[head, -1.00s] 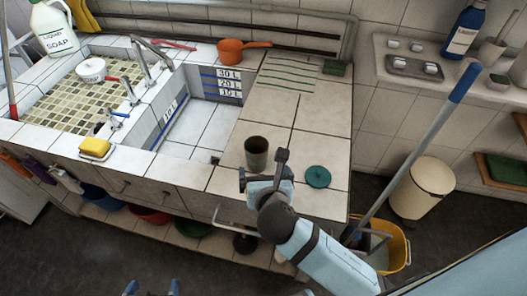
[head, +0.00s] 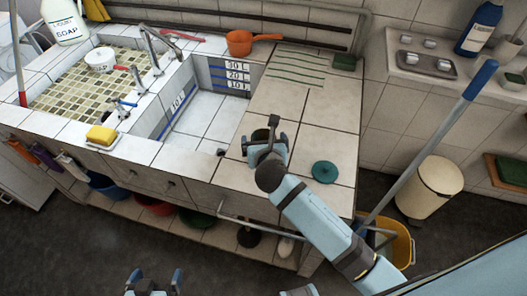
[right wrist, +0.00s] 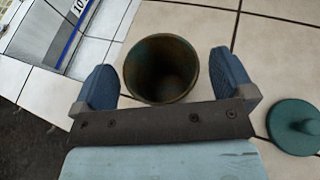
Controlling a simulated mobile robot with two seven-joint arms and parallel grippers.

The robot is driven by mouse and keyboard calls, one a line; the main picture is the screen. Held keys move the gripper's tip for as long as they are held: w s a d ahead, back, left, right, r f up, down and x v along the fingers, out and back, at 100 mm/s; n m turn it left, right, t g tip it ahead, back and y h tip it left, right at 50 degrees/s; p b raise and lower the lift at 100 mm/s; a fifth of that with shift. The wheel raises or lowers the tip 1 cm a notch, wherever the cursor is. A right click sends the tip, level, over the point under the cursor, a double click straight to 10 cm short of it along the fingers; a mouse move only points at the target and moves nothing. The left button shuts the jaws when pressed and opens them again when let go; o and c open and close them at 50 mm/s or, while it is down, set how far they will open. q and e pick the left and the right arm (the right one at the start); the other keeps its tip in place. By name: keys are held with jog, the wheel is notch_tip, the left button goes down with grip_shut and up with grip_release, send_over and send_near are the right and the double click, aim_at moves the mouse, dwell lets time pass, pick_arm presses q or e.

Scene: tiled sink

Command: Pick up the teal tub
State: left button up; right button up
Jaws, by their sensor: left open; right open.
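The tub (right wrist: 161,68), round, open-topped and dark greenish-brown inside, stands upright on the tiled counter. In the right wrist view it sits between the two blue fingers of my right gripper (right wrist: 164,80), with a gap on each side. In the head view the tub (head: 260,134) is mostly hidden by my right gripper (head: 263,140), which is open. A round teal lid with a knob (right wrist: 296,126) lies flat on the counter to the right; it also shows in the head view (head: 325,171). My left gripper (head: 153,281) is open and empty at the bottom edge, away from the counter.
The sink basin (head: 205,115) lies left of the tub. An orange pan (head: 240,43) and a green sponge (head: 344,62) are at the back. A yellow sponge (head: 101,135) sits at the front left. A mop handle (head: 440,135) rises at the right. Counter around the lid is clear.

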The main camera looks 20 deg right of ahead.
jog(key=shift+x, duration=0.8)
jog(key=c, duration=1.3)
jog(key=shift+r, duration=0.1)
